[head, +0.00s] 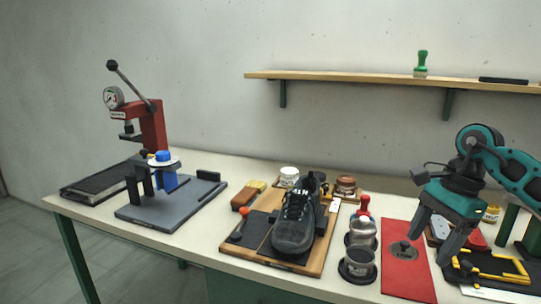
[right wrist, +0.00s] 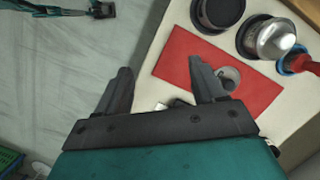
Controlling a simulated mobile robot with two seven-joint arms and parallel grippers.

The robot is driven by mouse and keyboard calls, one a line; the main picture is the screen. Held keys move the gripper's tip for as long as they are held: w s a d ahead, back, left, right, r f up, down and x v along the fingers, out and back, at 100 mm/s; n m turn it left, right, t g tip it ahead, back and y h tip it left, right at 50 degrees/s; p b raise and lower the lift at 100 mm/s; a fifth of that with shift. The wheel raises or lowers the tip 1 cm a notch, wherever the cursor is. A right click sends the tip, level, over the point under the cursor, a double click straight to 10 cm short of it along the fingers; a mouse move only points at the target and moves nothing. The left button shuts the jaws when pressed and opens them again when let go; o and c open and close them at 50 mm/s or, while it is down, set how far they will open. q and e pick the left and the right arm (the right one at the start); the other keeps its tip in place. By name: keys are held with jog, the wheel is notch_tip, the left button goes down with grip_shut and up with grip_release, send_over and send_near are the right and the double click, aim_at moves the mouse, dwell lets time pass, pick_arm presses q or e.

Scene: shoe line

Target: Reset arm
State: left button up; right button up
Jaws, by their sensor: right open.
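My right gripper (head: 431,240) is open and empty at the right of the head view, with its fingers pointing down in front of the red mat (head: 407,283). In the right wrist view its fingers (right wrist: 161,78) are wide apart with nothing between them. The red mat (right wrist: 200,60) lies beyond them, and the right finger overlaps a round grey piece (right wrist: 230,74) on it. A teal and dark arm end, seemingly my left gripper (right wrist: 101,9), shows at the top left of the right wrist view; its jaw state is unclear. It is absent from the head view.
A black shoe (head: 294,226) stands on a wooden board at mid-table. Round tins (head: 357,264) sit beside the mat. A red lever press (head: 150,125) and grey fixture (head: 170,210) stand left. A shelf (head: 350,80) runs along the wall. Floor (right wrist: 60,80) is open before the table.

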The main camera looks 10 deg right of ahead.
jog(key=a+f+m+t+y, duration=0.3)
jog(key=a+m+t+y, duration=0.2)
jog(key=a+m+y, duration=0.6)
jog(key=a+f+m+t+y, duration=0.2)
jog(key=a+m+t+y, duration=0.2)
jog(key=a+m, duration=0.85)
pick_arm(q)
jog(key=shift+w+r+p, duration=0.35)
jog(key=shift+r+p, duration=0.25)
jog(key=shift+p, duration=0.15)
pick_arm(e)
jog(key=s+d+f+m+h, duration=0.1)
jog(key=s+f+m+h, duration=0.3)
jog(key=f+m, duration=0.4)
jog(key=s+d+f+m+t+h, duration=0.1)
jog(key=s+d+f+m+h, duration=0.1)
jog(key=s+f+m+h, duration=0.3)
jog(key=s+d+f+m+h, duration=0.2)
jog(key=s+f+m+h, duration=0.3)
jog(key=f+m, duration=0.6)
jog(key=m+h, duration=0.2)
jog(key=m, duration=0.3)
jog(key=shift+s+t, duration=0.2)
jog(key=shift+t, duration=0.2)
pick_arm(q)
jog(key=shift+w, duration=0.15)
